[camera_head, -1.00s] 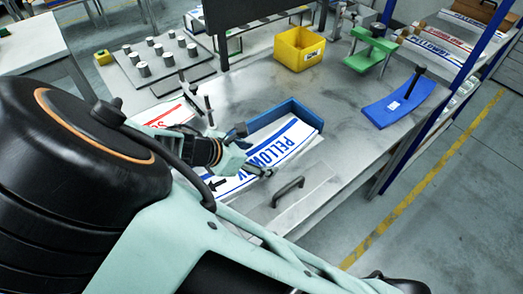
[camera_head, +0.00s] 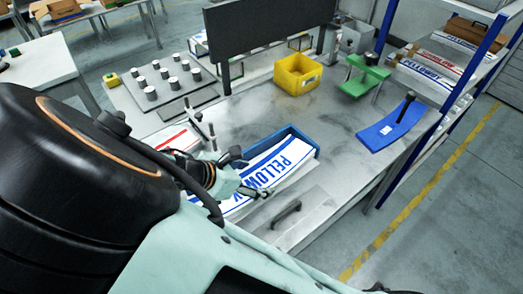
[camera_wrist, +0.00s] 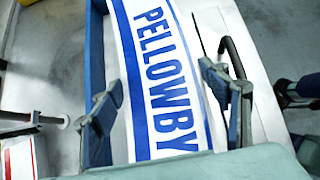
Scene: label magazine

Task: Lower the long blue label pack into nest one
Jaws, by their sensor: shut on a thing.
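The long label pack (camera_head: 285,160) is white with blue edge stripes and blue PELLOWBY lettering. In the wrist view the pack (camera_wrist: 160,80) runs lengthwise between my two fingers. My gripper (camera_head: 245,182) is shut on it across its width, and its fingers (camera_wrist: 165,105) lie at the two long sides. The blue-walled nest (camera_head: 305,138) stands around the pack's far end and far side. Its blue wall also shows left of the pack in the wrist view (camera_wrist: 95,50). My arm hides the pack's near end. I cannot tell whether the pack touches the nest floor.
A red-lettered pack (camera_head: 178,140) lies left of my gripper. A black bar handle (camera_head: 286,213) stands at the right on the bench. A yellow bin (camera_head: 298,73), a green fixture (camera_head: 365,78) and a curved blue plate with a post (camera_head: 395,125) stand farther back. Bench between is clear.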

